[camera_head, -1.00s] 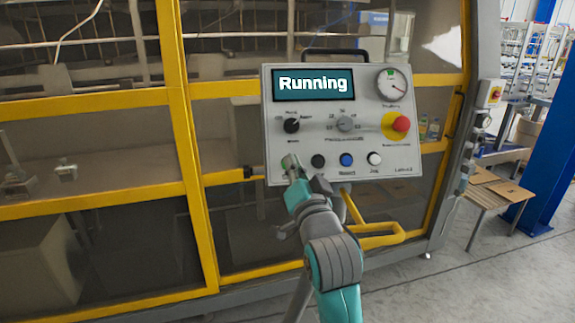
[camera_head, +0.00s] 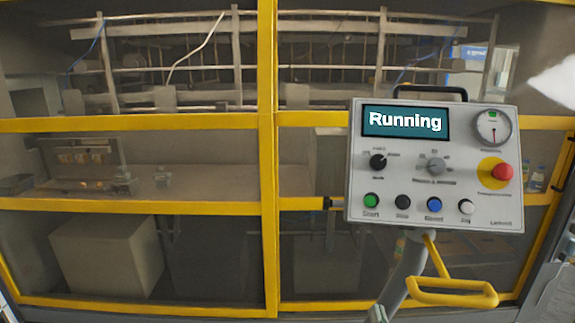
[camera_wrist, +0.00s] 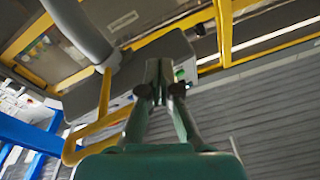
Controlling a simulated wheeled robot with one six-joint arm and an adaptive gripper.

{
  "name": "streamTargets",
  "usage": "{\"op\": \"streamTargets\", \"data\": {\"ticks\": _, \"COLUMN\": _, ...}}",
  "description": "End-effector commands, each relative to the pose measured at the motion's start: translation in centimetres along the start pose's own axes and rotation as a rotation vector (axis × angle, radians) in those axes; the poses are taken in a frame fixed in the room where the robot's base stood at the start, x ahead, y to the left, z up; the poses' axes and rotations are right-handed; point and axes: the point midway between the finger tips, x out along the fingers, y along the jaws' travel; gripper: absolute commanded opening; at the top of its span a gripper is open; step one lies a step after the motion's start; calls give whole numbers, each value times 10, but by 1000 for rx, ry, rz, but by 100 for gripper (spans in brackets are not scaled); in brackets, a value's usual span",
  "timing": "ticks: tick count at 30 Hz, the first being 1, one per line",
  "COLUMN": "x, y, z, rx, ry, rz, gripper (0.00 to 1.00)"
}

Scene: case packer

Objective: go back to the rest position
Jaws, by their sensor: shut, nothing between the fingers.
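The control panel (camera_head: 440,165) stands in front of the case packer at the right of the head view. Its screen (camera_head: 405,121) reads "Running". The green Start button (camera_head: 371,200) is in plain view at the panel's lower left, with black, blue and white buttons beside it. The red emergency stop (camera_head: 502,172) sits on a yellow ring at the right. My gripper is out of the head view. In the wrist view my gripper (camera_wrist: 160,68) is shut and empty, with the panel's grey underside (camera_wrist: 95,95) behind it.
The case packer's yellow frame (camera_head: 268,160) and clear doors fill the head view. A yellow bent handle (camera_head: 450,299) and a grey post (camera_head: 405,270) are below the panel. A large pale box (camera_head: 107,258) stands behind the lower left door.

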Motion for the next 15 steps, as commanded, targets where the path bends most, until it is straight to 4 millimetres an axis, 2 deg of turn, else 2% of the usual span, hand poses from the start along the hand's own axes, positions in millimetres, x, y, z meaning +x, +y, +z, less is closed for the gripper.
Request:
{"op": "streamTargets", "data": {"ticks": 1, "x": -16, "y": 7, "z": 15, "rx": -15, "ry": -20, "rz": 7, "gripper": 0}}
{"op": "streamTargets", "data": {"ticks": 6, "x": -66, "y": 24, "z": 51, "rx": -68, "ry": -65, "rz": 18, "gripper": 0}}
{"op": "streamTargets", "data": {"ticks": 15, "x": -162, "y": 45, "z": 96, "rx": -160, "ry": -146, "rz": 36, "gripper": 0}}
